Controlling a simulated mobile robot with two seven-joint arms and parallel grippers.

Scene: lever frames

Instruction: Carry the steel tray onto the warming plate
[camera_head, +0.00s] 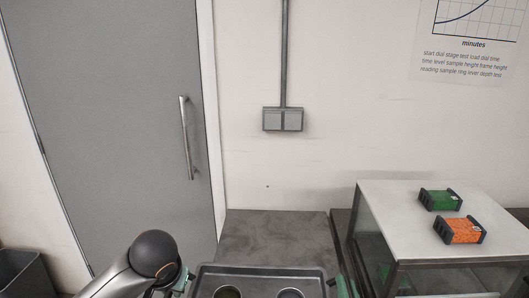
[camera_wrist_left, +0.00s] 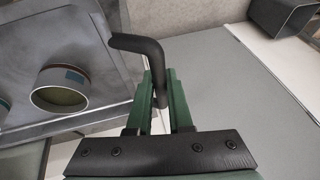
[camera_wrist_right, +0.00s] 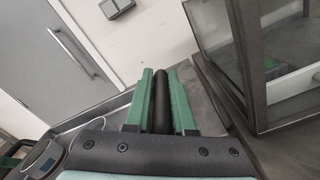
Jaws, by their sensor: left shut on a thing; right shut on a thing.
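The grey steel tray (camera_head: 262,271) is at the bottom edge of the head view, partly cut off. Two cups stand in it, a left cup (camera_head: 228,292) and a right cup (camera_head: 290,293). My left gripper (camera_head: 186,280) is at the tray's left side; in the left wrist view its fingers (camera_wrist_left: 160,95) are shut on a bent black handle (camera_wrist_left: 138,44). My right gripper (camera_head: 341,287) is at the tray's right side; in the right wrist view its fingers (camera_wrist_right: 160,100) are shut on a black handle (camera_wrist_right: 160,92). I cannot make out the warming plate.
A dark grey surface (camera_head: 270,235) lies beyond the tray against the wall. A glass-sided case (camera_head: 400,205) stands at the right, close to my right gripper, with a green box (camera_head: 440,200) and an orange box (camera_head: 460,230) on top. A dark bin (camera_head: 20,270) stands left.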

